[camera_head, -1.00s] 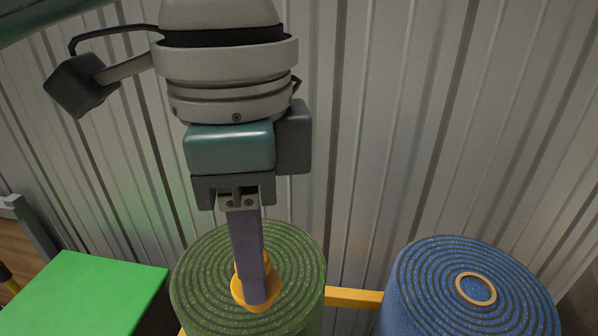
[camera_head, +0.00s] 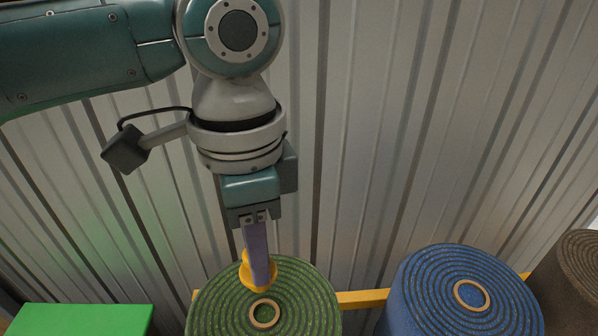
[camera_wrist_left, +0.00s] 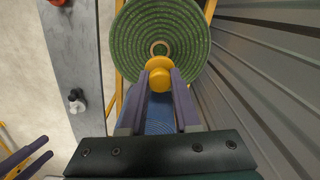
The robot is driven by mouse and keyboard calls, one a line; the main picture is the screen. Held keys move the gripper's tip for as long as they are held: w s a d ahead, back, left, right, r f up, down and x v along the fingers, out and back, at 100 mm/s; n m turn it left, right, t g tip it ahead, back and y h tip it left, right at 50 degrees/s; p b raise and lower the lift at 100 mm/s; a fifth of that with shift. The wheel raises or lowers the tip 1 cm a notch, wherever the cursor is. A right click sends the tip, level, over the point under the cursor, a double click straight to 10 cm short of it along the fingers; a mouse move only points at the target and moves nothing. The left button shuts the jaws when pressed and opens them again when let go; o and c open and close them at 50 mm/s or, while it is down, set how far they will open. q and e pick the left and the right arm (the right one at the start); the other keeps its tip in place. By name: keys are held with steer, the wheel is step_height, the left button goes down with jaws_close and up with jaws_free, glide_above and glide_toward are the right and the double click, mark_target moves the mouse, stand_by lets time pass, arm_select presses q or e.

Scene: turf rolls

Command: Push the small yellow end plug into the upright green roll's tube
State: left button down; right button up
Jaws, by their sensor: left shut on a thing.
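The yellow end plug (camera_head: 246,273) is held between the purple fingers of my left gripper (camera_head: 259,270). In the left wrist view the plug (camera_wrist_left: 159,66) sits at the fingertips with its wide flange facing away. The green roll (camera_head: 300,318) stands upright below it, and its tube (camera_head: 264,313) shows as an open tan ring. In the head view the plug appears behind the tube ring, apart from it; the height gap is hard to judge. The tube (camera_wrist_left: 159,48) shows just beyond the plug in the wrist view. Two purple fingers of my right gripper (camera_wrist_left: 25,155) show apart at its lower left.
A blue roll (camera_head: 420,300) stands right of the green one, with a dark brown roll (camera_head: 575,280) farther right. A yellow bar (camera_head: 362,299) runs behind the rolls. A bright green box (camera_head: 85,318) is at left. A corrugated wall (camera_head: 400,130) closes the back.

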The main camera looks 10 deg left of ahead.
arm_select(q)
steer(key=shift+f+b, duration=1.95)
steer(key=shift+f, duration=0.95)
steer(key=shift+p, duration=0.4)
steer(key=shift+p, duration=0.7)
steer(key=shift+f+b, duration=1.05)
steer(key=shift+f, duration=0.6)
steer(key=c, duration=0.6)
jaws_free()
steer(key=shift+o, duration=0.2)
step_height(320, 180, up, 10)
steer(key=shift+p, duration=0.55)
